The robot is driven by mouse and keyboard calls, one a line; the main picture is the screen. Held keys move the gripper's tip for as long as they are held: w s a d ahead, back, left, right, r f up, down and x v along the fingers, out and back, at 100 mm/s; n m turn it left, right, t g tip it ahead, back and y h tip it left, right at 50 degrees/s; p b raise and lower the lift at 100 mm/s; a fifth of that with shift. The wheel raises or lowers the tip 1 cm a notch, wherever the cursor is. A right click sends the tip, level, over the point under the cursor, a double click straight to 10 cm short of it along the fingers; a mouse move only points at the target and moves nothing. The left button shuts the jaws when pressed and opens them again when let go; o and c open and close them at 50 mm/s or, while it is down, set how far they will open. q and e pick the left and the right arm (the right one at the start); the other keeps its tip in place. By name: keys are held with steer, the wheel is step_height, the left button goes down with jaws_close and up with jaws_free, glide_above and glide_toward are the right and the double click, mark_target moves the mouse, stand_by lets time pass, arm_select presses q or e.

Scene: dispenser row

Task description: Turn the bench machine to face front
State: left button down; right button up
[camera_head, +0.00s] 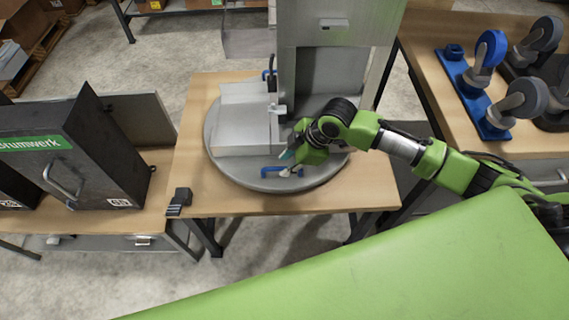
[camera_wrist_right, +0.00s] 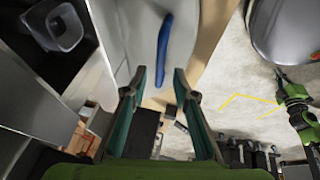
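The bench machine (camera_head: 335,70) is a tall grey metal unit with a lower box-like part (camera_head: 245,120) on its left. It stands on a round grey turntable (camera_head: 228,168) on a wooden bench. A blue handle (camera_head: 268,172) sits at the turntable's near edge; it also shows in the right wrist view (camera_wrist_right: 163,48). A second blue handle (camera_head: 268,72) is at the far left side. My right gripper (camera_head: 290,163) is low beside the near handle. In the wrist view its fingers (camera_wrist_right: 160,76) are apart, with the blue handle just beyond the tips, not gripped. A green arm, apparently my left, shows at the wrist view's right edge.
A dark cabinet with a green label (camera_head: 35,143) stands on the left bench. A small dark block (camera_head: 180,198) is at the bench's left front corner. Blue and grey castor-like parts (camera_head: 478,85) sit on the right bench. Concrete floor lies between benches.

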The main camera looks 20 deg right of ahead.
steer(key=shift+x, duration=1)
jaws_close()
steer(key=shift+d, duration=0.1)
